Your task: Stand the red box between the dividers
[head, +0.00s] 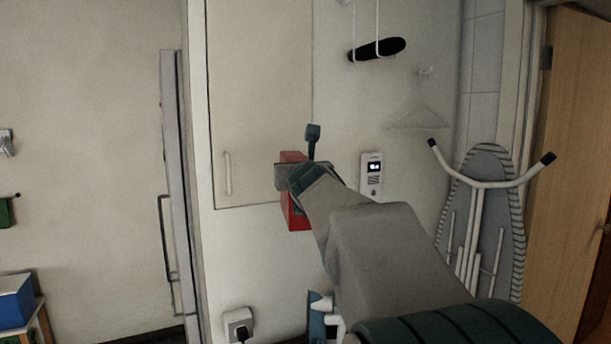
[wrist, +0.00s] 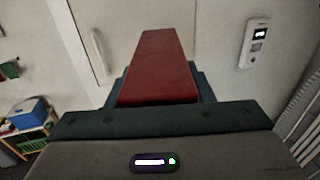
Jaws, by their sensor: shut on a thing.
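The red box (head: 296,218) is in my gripper (head: 293,172), held up in the air in front of a pale wall and cupboard door. In the head view the gripper and arm cover its middle, and red shows above and below. In the wrist view the red box (wrist: 160,65) extends away from the dark jaws, which are shut on it. It appears long and narrow. No dividers can be made out in either view.
A cupboard door with a handle (head: 228,173) is behind and left. A wall intercom (head: 372,176) is to the right, with an ironing board (head: 487,220) beyond it. A blue box (head: 15,300) sits on a small shelf at lower left.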

